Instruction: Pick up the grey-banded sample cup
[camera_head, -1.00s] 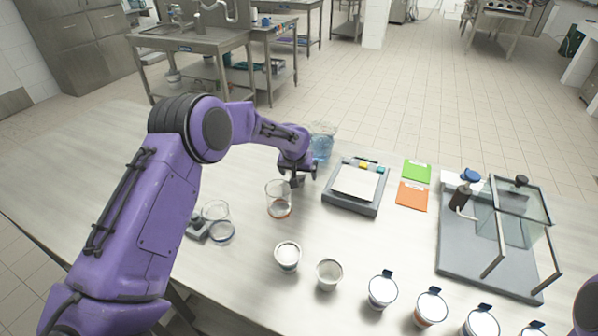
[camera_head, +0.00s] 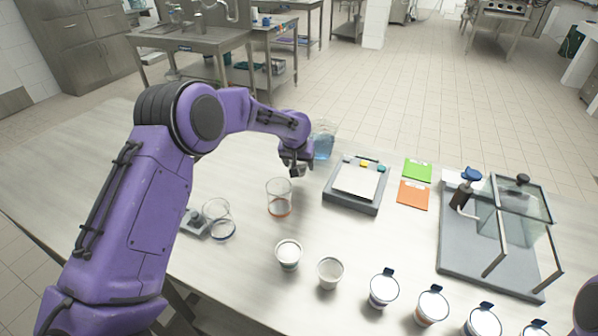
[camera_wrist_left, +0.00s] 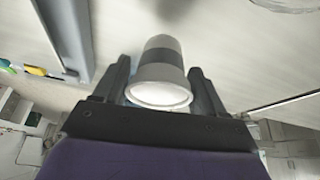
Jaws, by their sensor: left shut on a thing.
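The grey-banded sample cup (camera_wrist_left: 160,58) is white with a dark grey band, and its pale round end faces the camera in the left wrist view. My left gripper (camera_wrist_left: 160,80) is shut on it, with one dark finger on each side. In the head view my left gripper (camera_head: 296,168) is behind an orange-banded beaker and left of the scale. There the cup is mostly hidden by the gripper, and I cannot tell whether it clears the table. My right gripper is not in view.
An orange-banded beaker (camera_head: 279,197) stands just in front of the gripper, and a blue beaker (camera_head: 322,140) is close behind. A grey scale (camera_head: 342,201) is to the right. White cups (camera_head: 330,271) line the front. A glass-walled stand (camera_head: 462,262) is at right.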

